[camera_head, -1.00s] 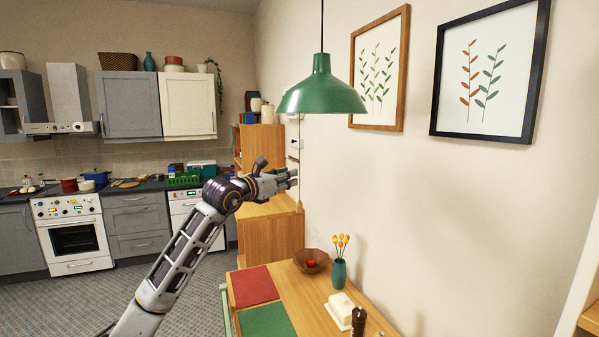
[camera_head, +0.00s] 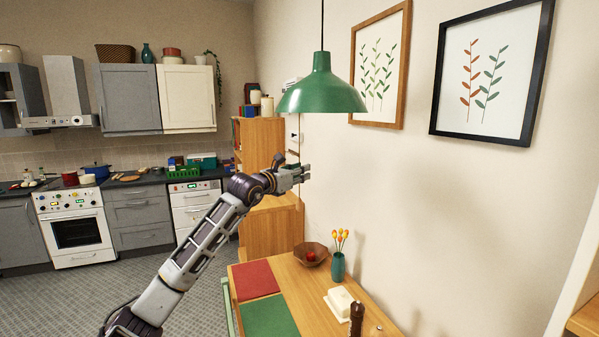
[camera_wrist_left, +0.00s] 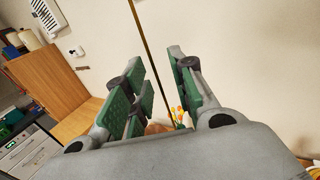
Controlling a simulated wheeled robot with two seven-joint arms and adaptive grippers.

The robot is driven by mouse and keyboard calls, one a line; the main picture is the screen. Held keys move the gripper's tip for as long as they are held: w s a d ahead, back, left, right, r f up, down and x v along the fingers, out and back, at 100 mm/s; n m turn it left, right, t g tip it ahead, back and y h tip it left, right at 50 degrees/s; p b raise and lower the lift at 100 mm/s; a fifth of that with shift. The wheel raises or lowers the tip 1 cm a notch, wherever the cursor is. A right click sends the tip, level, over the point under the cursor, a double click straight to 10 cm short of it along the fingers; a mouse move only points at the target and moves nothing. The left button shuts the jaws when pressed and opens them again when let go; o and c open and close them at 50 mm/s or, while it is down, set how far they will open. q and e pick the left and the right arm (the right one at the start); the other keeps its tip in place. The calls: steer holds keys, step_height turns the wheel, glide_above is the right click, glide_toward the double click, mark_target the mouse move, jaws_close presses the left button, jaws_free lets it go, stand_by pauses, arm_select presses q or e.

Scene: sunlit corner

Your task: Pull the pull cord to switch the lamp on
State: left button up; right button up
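The green lamp (camera_head: 321,88) hangs on a dark cable at upper middle in the head view. Its thin pull cord (camera_head: 299,133) hangs below the left part of the shade, in front of the wall, and passes at my left gripper (camera_head: 303,172). In the left wrist view the brown cord (camera_wrist_left: 150,62) runs down through the gap between the green-padded fingers of the left gripper (camera_wrist_left: 165,92). The fingers are apart and neither visibly presses the cord. The cord's lower end is hard to make out. My right gripper is in neither view.
A wooden cabinet (camera_head: 262,150) stands behind. Framed pictures hang on the right wall.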

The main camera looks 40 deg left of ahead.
arm_select(q)
steer(key=shift+c, duration=0.2)
jaws_close()
steer(key=shift+f+b, duration=1.3)
steer(key=shift+b, duration=0.15)
steer(key=shift+o, duration=0.7)
jaws_free()
steer(key=shift+r, duration=0.1)
steer(key=shift+s, duration=0.2)
steer(key=s, duration=1.1)
steer(key=shift+s+d, duration=0.25)
steer(key=shift+s, duration=0.05)
stand_by(0.3)
